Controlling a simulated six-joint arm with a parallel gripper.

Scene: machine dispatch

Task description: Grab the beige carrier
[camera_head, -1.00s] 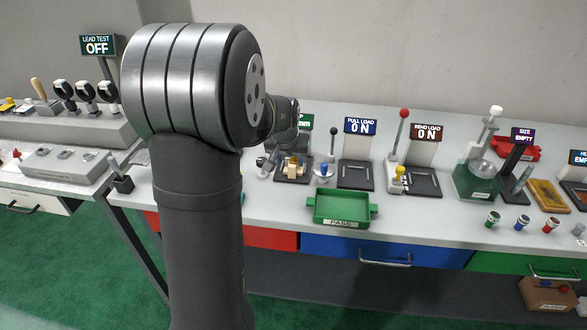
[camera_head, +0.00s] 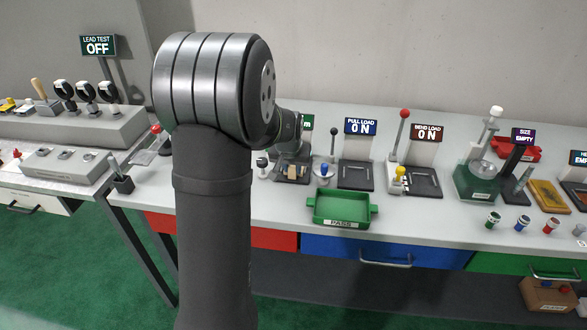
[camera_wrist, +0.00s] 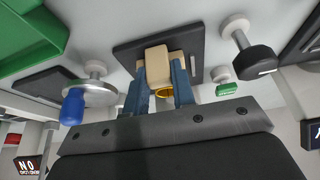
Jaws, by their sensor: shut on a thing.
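The beige carrier (camera_wrist: 158,63) is a small block with a rounded top edge, seen in the wrist view between the two blue-grey fingers of my gripper (camera_wrist: 159,82). My gripper is shut on it, one finger on each side.
A green PASS tray (camera_head: 341,208) sits in front, to the right of the plate. A blue-knobbed part (camera_wrist: 73,106) on a round metal disc (camera_wrist: 92,93) and a black-knobbed post (camera_wrist: 254,60) stand close by on either side. The PULL LOAD station (camera_head: 356,173) lies to the right.

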